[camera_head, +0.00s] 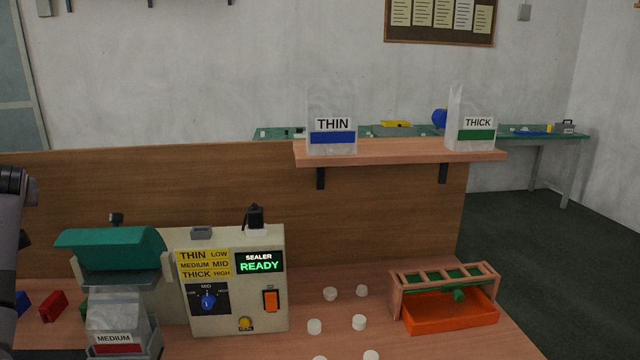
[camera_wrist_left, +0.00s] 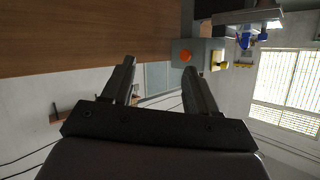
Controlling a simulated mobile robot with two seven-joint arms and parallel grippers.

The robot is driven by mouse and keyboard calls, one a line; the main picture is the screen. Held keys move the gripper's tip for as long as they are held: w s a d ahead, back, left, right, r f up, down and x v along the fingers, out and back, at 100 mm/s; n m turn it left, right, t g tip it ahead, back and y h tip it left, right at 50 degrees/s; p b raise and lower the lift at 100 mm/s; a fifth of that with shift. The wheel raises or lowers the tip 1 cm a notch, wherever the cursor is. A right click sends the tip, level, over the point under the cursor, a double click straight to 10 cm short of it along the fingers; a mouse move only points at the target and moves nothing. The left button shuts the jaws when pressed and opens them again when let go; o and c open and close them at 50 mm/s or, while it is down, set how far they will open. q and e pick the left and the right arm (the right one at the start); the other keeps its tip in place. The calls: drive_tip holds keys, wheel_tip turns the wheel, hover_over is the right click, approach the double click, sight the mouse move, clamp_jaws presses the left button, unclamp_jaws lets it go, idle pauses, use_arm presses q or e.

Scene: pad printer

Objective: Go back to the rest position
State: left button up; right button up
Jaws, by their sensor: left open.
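My left gripper (camera_wrist_left: 158,82) shows in the left wrist view with its two fingers apart and nothing between them. In the head view only a dark part of my left arm shows at the left edge; its gripper is out of that view. My right gripper is in neither view. The sealer (camera_head: 270,322) stands on the bench, its display reading READY and its blue knob (camera_head: 208,302) by the word MID. A clear bag labelled MEDIUM (camera_head: 114,322) stands upright in the holder under the green sealer head (camera_head: 110,245).
A shelf (camera_head: 400,153) holds bags labelled THIN (camera_head: 332,138) and THICK (camera_head: 476,134). Several white discs (camera_head: 314,327) lie on the bench near an orange tray (camera_head: 450,318) with a wooden rack. A red block (camera_head: 53,305) and a blue block (camera_head: 22,303) lie at left, near my arm.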

use_arm(q)
drive_tip(key=s+a+r+n+g+y, duration=0.1)
drive_tip(key=s+a+r+y, duration=0.15)
drive_tip(key=s+a, duration=0.45)
drive_tip(key=d+f+m+t+h, duration=0.3)
drive_tip(key=d+f+m, duration=0.3)
drive_tip(key=d+f, duration=0.6)
drive_tip(key=d+f+m+t+h, duration=0.25)
drive_tip(key=d+f+m, duration=0.4)
drive_tip(key=f, duration=0.95)
drive_tip(key=s+d+f+m+g+h, duration=0.1)
drive_tip(key=s+d+f+m+h, duration=0.1)
drive_tip(key=s+d+f+h, duration=0.55)
drive_tip(key=s+d+f+m+g+h, duration=0.25)
drive_tip(key=s+d+f, duration=0.65)
drive_tip(key=s+d, duration=0.6)
drive_tip(key=d+n+t, duration=0.1)
drive_tip(key=d+n, duration=0.4)
drive_tip(key=d, duration=0.6)
drive_tip(key=shift+s+d+t, duration=0.2)
drive_tip(key=shift+s+t, duration=0.2)
